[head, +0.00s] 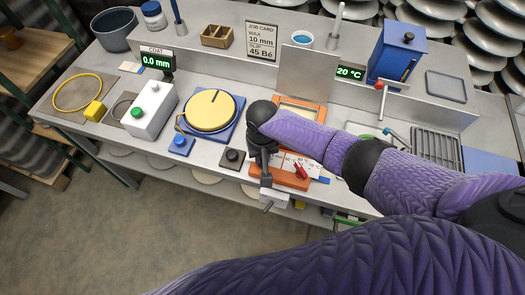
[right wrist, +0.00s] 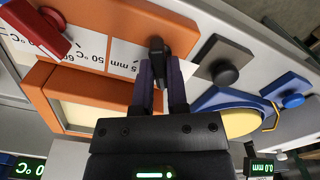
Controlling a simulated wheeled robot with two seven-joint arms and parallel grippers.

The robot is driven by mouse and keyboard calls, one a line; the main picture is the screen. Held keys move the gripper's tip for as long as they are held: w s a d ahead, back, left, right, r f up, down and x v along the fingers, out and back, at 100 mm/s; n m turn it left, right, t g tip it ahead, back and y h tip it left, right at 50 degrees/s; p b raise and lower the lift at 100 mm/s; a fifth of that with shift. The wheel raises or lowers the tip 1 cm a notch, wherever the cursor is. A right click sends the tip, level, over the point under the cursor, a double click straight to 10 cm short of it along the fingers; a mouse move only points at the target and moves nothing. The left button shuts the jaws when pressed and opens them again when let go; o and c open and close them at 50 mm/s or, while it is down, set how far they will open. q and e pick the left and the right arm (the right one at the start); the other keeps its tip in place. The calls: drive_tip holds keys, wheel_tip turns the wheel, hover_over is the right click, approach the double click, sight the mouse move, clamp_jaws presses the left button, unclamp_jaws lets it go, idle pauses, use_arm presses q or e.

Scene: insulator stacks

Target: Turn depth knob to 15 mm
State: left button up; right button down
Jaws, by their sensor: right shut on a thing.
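My right gripper (right wrist: 159,68) is shut on the black depth knob (right wrist: 157,44) at the orange unit (right wrist: 120,20). A white scale strip (right wrist: 122,58) with upside-down "mm" lettering lies beside the knob; I cannot read a setting. In the head view my right gripper (head: 266,178) points down at the front left of the orange unit (head: 296,183), and the depth knob is hidden there. A red temperature knob (head: 300,171) sits on the same unit; it also shows in the right wrist view (right wrist: 40,32). My left gripper is not in view.
A black knob on a grey plate (head: 232,156) and a blue button (head: 181,143) are left of the orange unit. A yellow disc (head: 210,110) is behind them. The COAT display (head: 156,60) reads 0.0 mm. The job card (head: 262,41) says wax 10 mm.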

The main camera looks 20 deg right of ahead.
drive_tip(key=shift+n, duration=1)
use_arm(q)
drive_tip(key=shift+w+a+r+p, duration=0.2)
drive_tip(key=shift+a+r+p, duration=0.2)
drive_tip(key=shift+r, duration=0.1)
use_arm(e)
drive_tip(key=shift+n, duration=0.7)
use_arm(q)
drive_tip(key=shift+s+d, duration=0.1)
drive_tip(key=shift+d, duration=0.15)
use_arm(e)
drive_tip(key=c, duration=0.6)
unclamp_jaws()
drive_tip(key=shift+c, duration=0.2)
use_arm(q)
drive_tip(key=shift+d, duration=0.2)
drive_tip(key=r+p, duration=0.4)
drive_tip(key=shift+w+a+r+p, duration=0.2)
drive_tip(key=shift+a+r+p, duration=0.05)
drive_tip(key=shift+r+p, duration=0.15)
use_arm(e)
wheel_tip(320, 180, up, 10)
